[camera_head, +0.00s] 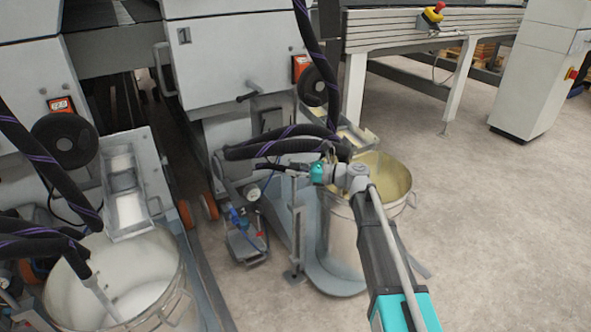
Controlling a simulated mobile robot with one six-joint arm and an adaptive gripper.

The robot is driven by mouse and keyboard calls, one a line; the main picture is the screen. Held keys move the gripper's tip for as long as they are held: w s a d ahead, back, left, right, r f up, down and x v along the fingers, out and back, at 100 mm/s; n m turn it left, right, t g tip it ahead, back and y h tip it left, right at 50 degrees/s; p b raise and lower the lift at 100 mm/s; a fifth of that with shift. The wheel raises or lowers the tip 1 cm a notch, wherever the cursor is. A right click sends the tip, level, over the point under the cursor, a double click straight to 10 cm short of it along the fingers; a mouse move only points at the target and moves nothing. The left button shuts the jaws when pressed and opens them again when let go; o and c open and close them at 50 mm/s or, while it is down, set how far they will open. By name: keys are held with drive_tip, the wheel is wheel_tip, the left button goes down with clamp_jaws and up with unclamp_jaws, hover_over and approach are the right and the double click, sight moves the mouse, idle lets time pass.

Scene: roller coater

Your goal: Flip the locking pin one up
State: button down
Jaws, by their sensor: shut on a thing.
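My arm reaches in from the lower right, with its teal wrist (319,172) above the front rim of the right-hand bucket. My gripper (268,167) points left from it, low in front of the machine marked 1 (225,62). The gripper is shut on a small part there, which looks to be locking pin one. The pin is too small and too covered by the gripper and dark hoses to show its angle. A short grey post (297,228) stands just below the gripper.
Thick black hoses (275,148) run just above and behind my gripper. The right bucket (343,240) holds pale yellow liquid. A second bucket (112,290) with white liquid stands at lower left. A conveyor (420,30) is behind. The floor at right (490,220) is clear.

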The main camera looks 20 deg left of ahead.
drive_tip(key=shift+r+p, duration=1.4)
drive_tip(key=shift+r, duration=0.35)
drive_tip(key=shift+c, duration=0.8)
unclamp_jaws()
drive_tip(key=d, duration=1.2)
drive_tip(key=shift+w, duration=0.4)
